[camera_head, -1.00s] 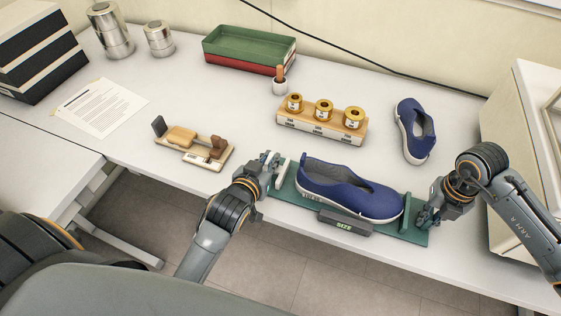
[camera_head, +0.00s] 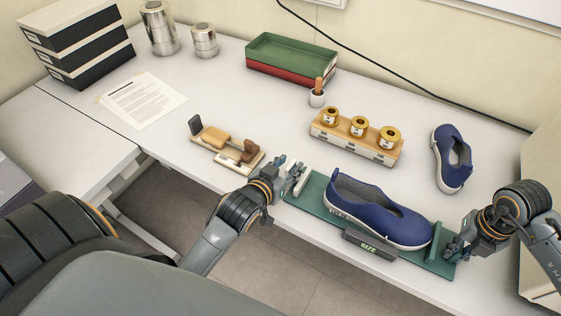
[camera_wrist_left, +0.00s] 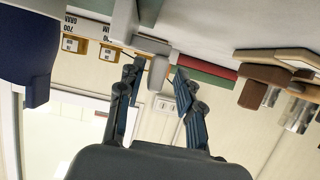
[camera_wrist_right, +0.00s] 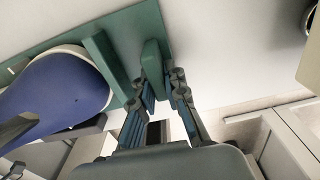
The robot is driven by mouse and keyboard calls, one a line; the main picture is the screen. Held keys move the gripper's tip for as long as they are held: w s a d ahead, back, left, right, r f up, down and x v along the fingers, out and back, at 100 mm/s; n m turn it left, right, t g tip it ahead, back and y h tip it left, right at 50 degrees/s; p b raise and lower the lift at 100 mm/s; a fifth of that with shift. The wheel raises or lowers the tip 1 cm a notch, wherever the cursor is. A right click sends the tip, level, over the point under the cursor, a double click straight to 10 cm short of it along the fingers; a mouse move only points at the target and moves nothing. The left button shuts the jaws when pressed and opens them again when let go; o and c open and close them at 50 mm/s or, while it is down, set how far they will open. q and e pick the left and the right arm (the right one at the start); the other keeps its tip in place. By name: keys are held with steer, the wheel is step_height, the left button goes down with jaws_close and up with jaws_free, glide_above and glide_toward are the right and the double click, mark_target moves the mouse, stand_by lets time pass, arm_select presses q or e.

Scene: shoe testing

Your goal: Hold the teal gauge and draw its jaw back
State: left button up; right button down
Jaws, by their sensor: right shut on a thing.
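The teal gauge (camera_head: 315,207) lies along the table's front edge with a blue shoe (camera_head: 375,212) on it. A dark SIZE display (camera_head: 370,247) is on its front side. Its pale jaw (camera_head: 301,180) stands at the left end, near the shoe's heel. My left gripper (camera_head: 288,172) is at this jaw; in the left wrist view its fingers (camera_wrist_left: 157,85) are apart, with the pale jaw part (camera_wrist_left: 150,43) just beyond the tips. My right gripper (camera_head: 452,247) is at the gauge's right end; in the right wrist view it is shut on the teal end grip (camera_wrist_right: 152,60).
A wooden holder with brass weights (camera_head: 357,140) stands behind the gauge, a second blue shoe (camera_head: 452,160) at the right. A wooden device (camera_head: 226,150) lies left of my left gripper. Trays (camera_head: 290,60), steel weights (camera_head: 160,30) and a paper (camera_head: 140,100) are farther back.

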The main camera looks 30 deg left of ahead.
steer(key=shift+a, duration=0.15)
arm_select(q)
steer(key=v, duration=1.1)
steer(key=shift+s, duration=0.25)
steer(key=shift+r, duration=0.15)
arm_select(e)
steer(key=c, duration=1.3)
jaws_free()
